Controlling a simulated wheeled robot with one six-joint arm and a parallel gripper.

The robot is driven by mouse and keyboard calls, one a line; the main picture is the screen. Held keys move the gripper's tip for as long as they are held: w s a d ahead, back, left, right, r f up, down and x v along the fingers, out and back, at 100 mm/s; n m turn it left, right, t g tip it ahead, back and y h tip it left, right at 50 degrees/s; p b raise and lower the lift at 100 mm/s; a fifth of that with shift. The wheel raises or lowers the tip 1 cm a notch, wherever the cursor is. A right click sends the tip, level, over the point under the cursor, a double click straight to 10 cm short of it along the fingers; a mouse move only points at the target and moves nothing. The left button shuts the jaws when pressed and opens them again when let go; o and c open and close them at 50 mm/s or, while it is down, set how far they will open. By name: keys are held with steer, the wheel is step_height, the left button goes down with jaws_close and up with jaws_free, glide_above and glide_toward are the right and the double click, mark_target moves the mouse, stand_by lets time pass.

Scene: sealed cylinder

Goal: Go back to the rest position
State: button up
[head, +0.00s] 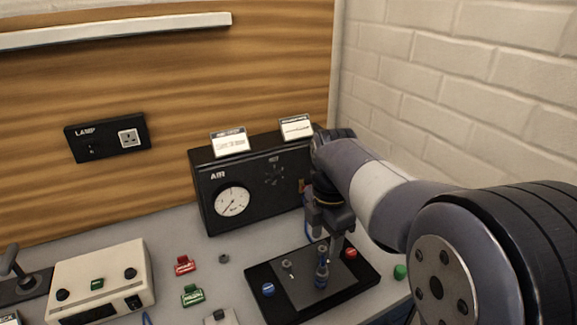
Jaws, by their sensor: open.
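My arm reaches in from the right in the head view. My gripper (327,236) points down above a black base plate (261,279) and is open. A dark blue-grey upright cylinder (321,272) stands on the plate just below the fingers. Whether the fingers touch its top is hard to tell. The plate also bears a blue knob (268,289), a red knob (350,253) and a small metal fitting (288,266).
A black AIR box (208,205) with a gauge stands close behind my gripper. A cream control box (100,268) is at left. A red clip (185,265), a green clip (193,295) and a green knob (400,271) lie on the bench. A brick wall (465,90) bounds the right.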

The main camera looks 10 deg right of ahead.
mark_target(323, 266)
step_height(323, 266, down, 10)
steer(key=shift+r, duration=0.25)
steer(key=shift+s, duration=0.1)
stand_by(0.4)
